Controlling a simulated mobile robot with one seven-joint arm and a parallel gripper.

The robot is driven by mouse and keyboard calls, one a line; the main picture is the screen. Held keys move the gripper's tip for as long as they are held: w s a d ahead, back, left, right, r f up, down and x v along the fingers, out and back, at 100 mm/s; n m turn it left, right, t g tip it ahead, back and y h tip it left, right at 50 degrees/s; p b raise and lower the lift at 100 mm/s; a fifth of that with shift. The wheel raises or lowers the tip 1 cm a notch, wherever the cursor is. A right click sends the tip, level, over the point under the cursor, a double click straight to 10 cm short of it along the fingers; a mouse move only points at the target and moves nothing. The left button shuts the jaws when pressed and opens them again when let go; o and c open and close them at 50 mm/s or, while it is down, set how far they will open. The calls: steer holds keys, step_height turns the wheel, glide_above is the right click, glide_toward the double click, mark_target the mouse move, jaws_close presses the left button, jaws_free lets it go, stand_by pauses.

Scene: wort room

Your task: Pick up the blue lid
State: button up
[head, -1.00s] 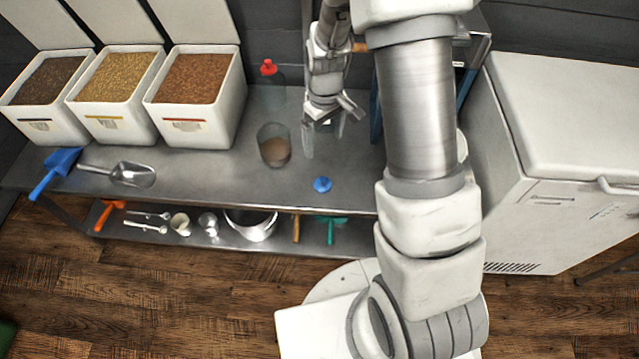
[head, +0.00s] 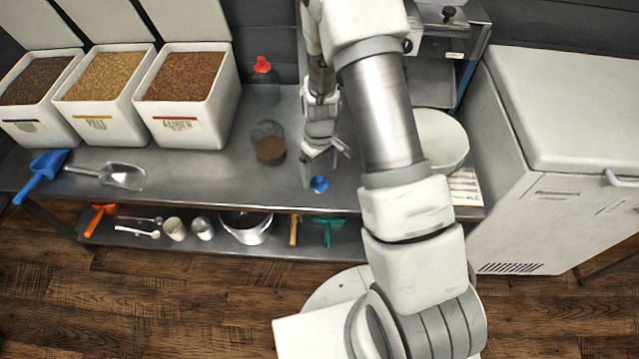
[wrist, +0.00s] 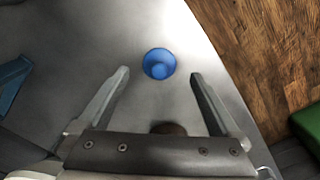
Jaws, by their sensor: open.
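The blue lid (head: 319,184) lies on the steel bench near its front edge. In the wrist view the lid (wrist: 159,64) is round with a raised middle, ahead of the fingertips and roughly midway between their lines. My gripper (head: 322,168) is open and points down close to the lid. In the wrist view my gripper (wrist: 158,74) has its two fingers spread wide with nothing between them. I cannot tell the exact height of the fingertips above the bench.
A clear jar with brown contents (head: 268,147) stands left of my gripper, and a bottle with a red cap (head: 263,82) behind it. A white bowl (head: 441,138) is at the right. Grain bins (head: 188,135), a blue scoop (head: 40,172) and a metal scoop (head: 122,175) are left.

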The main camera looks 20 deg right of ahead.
mark_target(320, 178)
step_height(320, 178, down, 4)
steer(key=shift+w+r+b, duration=0.1)
steer(key=shift+r+b, duration=0.05)
steer(key=shift+b, duration=0.3)
steer(key=c, duration=1.4)
